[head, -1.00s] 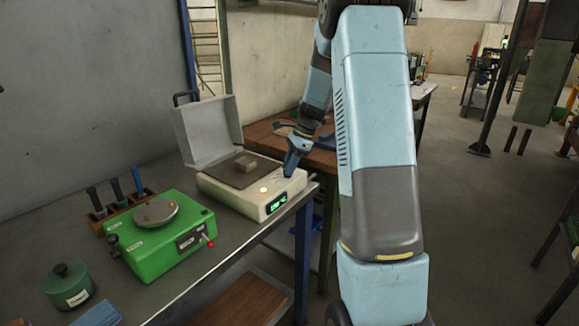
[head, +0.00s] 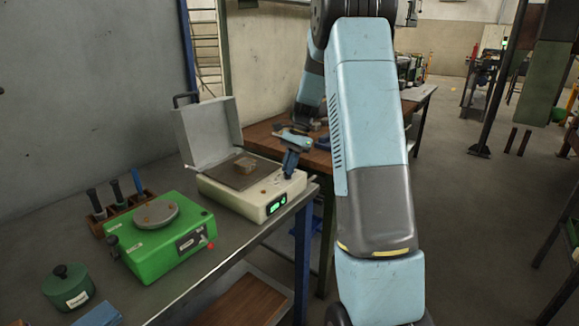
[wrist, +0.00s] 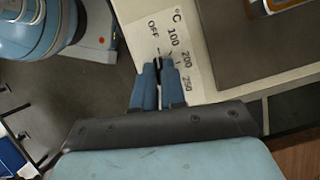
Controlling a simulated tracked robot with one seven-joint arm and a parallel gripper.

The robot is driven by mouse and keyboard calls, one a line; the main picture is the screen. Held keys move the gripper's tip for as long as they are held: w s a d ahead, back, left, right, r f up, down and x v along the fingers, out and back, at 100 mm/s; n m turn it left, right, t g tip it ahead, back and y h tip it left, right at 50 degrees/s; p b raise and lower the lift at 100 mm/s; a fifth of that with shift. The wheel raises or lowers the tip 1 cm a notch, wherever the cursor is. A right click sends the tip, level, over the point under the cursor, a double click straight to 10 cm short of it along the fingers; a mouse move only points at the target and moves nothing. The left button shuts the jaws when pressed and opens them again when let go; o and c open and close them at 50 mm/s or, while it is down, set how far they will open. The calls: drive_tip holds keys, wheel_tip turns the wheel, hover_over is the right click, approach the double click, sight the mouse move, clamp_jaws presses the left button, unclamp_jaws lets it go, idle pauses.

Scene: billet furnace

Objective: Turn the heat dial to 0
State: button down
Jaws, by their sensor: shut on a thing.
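The cream heater box (head: 238,200) stands on the bench with its grey lid (head: 208,135) open. A small brown block (head: 246,166) sits on its dark plate. My gripper (head: 289,168) reaches down onto the box's right end. In the wrist view my gripper (wrist: 159,88) is shut on the heat dial (wrist: 158,64), which is mostly hidden between the two blue fingers. A small dark part shows between the fingertips. The white scale label (wrist: 172,40) reads °C, OFF, 100, 200 and 250. The dial's exact setting cannot be read.
A green device (head: 165,245) with a round metal plate stands left of the box. A dark green pot (head: 68,288) is at the front left, and a tool rack (head: 118,208) stands behind. A wooden table (head: 262,135) is beyond the bench.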

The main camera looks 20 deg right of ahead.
drive_tip(key=shift+s+a+f, duration=0.1)
drive_tip(key=shift+a+f, duration=0.05)
drive_tip(key=shift+f, duration=0.05)
drive_tip(key=c, duration=1.2)
unclamp_jaws()
drive_tip(key=shift+f, duration=0.1)
drive_tip(key=shift+r, duration=0.2)
drive_tip(key=v, duration=1.3)
drive_tip(key=shift+d+r, duration=0.2)
drive_tip(key=shift+d, duration=0.05)
